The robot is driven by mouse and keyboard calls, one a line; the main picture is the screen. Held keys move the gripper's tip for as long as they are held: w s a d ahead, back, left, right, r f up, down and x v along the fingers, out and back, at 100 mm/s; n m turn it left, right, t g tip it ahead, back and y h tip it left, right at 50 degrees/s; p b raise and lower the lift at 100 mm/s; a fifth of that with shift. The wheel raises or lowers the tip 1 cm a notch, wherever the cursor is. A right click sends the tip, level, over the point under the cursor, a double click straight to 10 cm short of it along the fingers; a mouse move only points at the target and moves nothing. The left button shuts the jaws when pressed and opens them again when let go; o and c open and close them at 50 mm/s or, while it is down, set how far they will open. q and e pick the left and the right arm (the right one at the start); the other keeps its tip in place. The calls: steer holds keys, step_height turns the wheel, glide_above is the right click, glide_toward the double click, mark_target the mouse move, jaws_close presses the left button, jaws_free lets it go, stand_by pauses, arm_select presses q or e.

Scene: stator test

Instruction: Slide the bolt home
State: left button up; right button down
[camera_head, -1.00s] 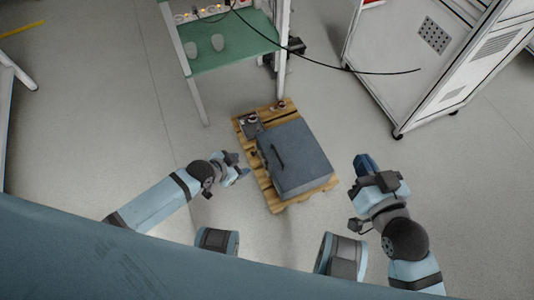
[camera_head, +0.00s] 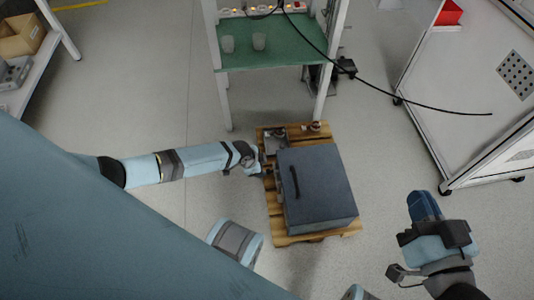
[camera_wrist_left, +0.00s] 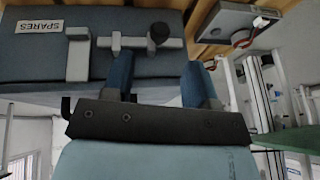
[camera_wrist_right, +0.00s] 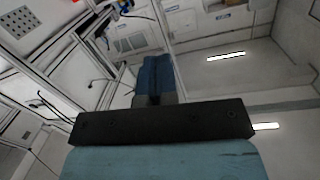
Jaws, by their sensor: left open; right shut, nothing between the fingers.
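The bolt (camera_wrist_left: 128,43) is a grey bar with a round dark knob (camera_wrist_left: 158,32), mounted on the side of a dark blue-grey box (camera_head: 318,185). A light bracket (camera_wrist_left: 78,50) stands to the left of the bar in the left wrist view; the bar's end looks just short of it. My left gripper (camera_wrist_left: 158,72) is open, its two fingers either side of the knob's line but apart from it. In the head view the left gripper (camera_head: 262,170) is at the box's left side, and the bolt is hidden. My right gripper (camera_head: 424,204) is shut and empty, right of the box.
The box sits on a wooden pallet (camera_head: 275,226). A grey device (camera_wrist_left: 237,18) lies beside the box. A green-topped workbench (camera_head: 285,54) with two cups stands behind the pallet. A white cabinet (camera_head: 470,110) is at the right. Floor left of the pallet is clear.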

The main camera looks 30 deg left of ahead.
mark_target(267, 171)
arm_select(q)
steer(key=shift+b+x, duration=1.65)
steer(key=shift+x, duration=1.9)
arm_select(e)
steer(key=shift+w+d+r+n+t+y, duration=0.1)
steer(key=shift+w+d+n+t+y, duration=0.2)
steer(key=shift+w+n, duration=0.35)
steer(key=shift+w+d+r+n+t+y, duration=0.1)
steer(key=shift+w+d+n+t, duration=0.35)
steer(key=shift+n, duration=0.3)
arm_select(q)
steer(key=shift+r, duration=0.1)
